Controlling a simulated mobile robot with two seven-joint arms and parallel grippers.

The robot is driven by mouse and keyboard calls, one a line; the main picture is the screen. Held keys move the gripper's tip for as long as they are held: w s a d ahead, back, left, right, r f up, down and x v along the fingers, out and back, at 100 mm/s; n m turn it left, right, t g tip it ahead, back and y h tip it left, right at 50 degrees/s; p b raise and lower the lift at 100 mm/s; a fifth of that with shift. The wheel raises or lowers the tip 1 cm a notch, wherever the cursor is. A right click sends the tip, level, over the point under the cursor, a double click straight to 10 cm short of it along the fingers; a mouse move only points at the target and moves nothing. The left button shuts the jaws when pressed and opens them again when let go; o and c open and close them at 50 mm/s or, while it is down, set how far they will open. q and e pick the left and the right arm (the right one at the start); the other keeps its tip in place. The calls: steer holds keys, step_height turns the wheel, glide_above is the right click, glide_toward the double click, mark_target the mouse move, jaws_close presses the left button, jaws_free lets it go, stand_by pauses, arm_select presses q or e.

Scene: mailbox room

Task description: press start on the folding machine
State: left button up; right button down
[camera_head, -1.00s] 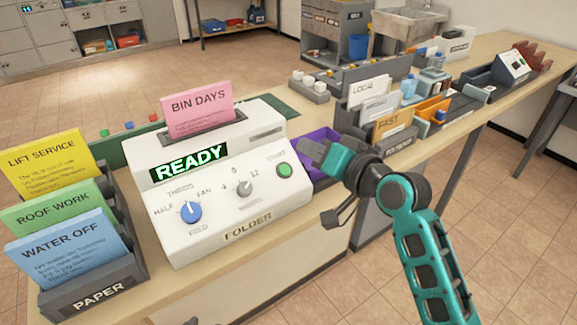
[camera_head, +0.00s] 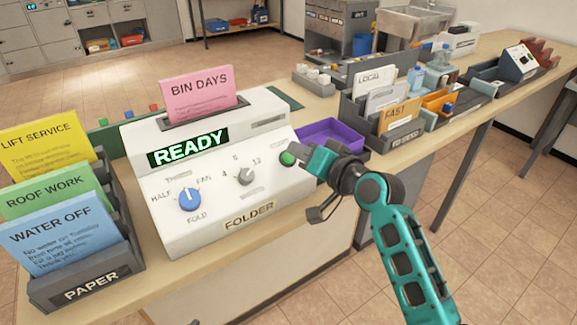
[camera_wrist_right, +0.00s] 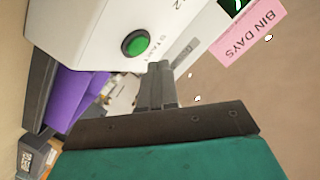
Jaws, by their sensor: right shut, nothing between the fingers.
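The white folding machine (camera_head: 218,210) stands on the counter with "FOLDER" on its front edge. Its display (camera_head: 188,147) reads READY in green. A pink BIN DAYS sheet (camera_head: 200,92) stands in its top slot. The green start button (camera_head: 287,159) is at the right of its panel; it also shows in the right wrist view (camera_wrist_right: 136,43). A blue knob (camera_head: 189,200) and a grey knob (camera_head: 243,176) are left of it. My right gripper (camera_head: 300,150) is shut and empty, close beside the button; I cannot tell whether it touches. In the wrist view its fingertips (camera_wrist_right: 158,68) appear apart from the button. My left gripper is not in view.
A PAPER rack (camera_head: 88,285) with yellow, green and blue sheets stands left of the machine. A purple tray (camera_head: 335,133) lies behind my right gripper. A sorter (camera_head: 395,136) with LOCAL and FAST cards stands further right. The floor in front is clear.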

steer(key=shift+w+a+f, duration=0.15)
steer(key=shift+w+f, duration=0.05)
steer(key=shift+f, duration=0.15)
stand_by(0.4)
stand_by(1.3)
steer(key=shift+f, duration=0.1)
steer(key=shift+w+a+f+b, duration=0.15)
steer(key=shift+w+f+b, duration=0.1)
steer(key=shift+b, duration=0.1)
steer(key=shift+w+a+f+b, duration=0.15)
steer(key=shift+f+b, duration=0.15)
steer(key=shift+f, duration=0.05)
stand_by(0.7)
steer(key=shift+r, duration=0.1)
steer(key=shift+s+d+r+p, duration=0.25)
steer(key=shift+s+r+p, duration=0.25)
steer(key=shift+p, duration=0.45)
